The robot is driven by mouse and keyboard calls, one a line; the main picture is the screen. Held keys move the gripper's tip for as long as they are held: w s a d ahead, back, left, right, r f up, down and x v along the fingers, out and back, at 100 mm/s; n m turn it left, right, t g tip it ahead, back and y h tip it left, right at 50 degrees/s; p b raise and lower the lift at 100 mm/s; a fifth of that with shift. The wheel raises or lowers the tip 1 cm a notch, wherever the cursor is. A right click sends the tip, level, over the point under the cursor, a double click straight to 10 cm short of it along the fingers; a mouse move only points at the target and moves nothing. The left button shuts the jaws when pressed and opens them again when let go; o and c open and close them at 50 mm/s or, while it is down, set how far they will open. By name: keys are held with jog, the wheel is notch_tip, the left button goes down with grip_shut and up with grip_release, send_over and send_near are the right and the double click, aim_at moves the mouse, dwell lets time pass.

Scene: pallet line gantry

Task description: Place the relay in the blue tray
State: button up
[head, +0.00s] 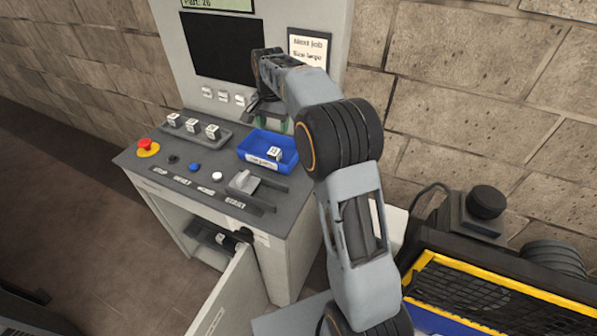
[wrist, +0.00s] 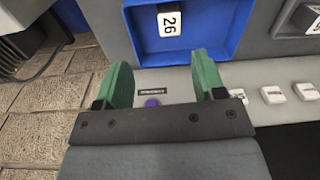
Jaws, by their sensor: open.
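A small white relay marked 26 (wrist: 170,22) lies inside the blue tray (wrist: 212,47), on its floor. In the head view the relay (head: 274,153) sits toward the right of the blue tray (head: 250,145), which stands on the console top. My gripper (wrist: 163,75) has its two green fingers spread wide with nothing between them. It is at the tray's back edge, apart from the relay. In the head view my gripper (head: 285,127) is partly hidden by my arm.
A grey rack (head: 185,138) with several white blocks stands left of the tray. A red emergency button (head: 147,146), coloured buttons and a lever (head: 243,182) line the console front. The cabinet door (head: 232,292) below hangs open. A yellow-edged crate (head: 480,275) is at right.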

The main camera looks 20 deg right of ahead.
jog(key=s+n+t, duration=0.4)
jog(key=s+n, duration=0.4)
jog(key=s, duration=2)
jog(key=shift+s+d+f, duration=0.2)
jog(key=shift+d, duration=0.05)
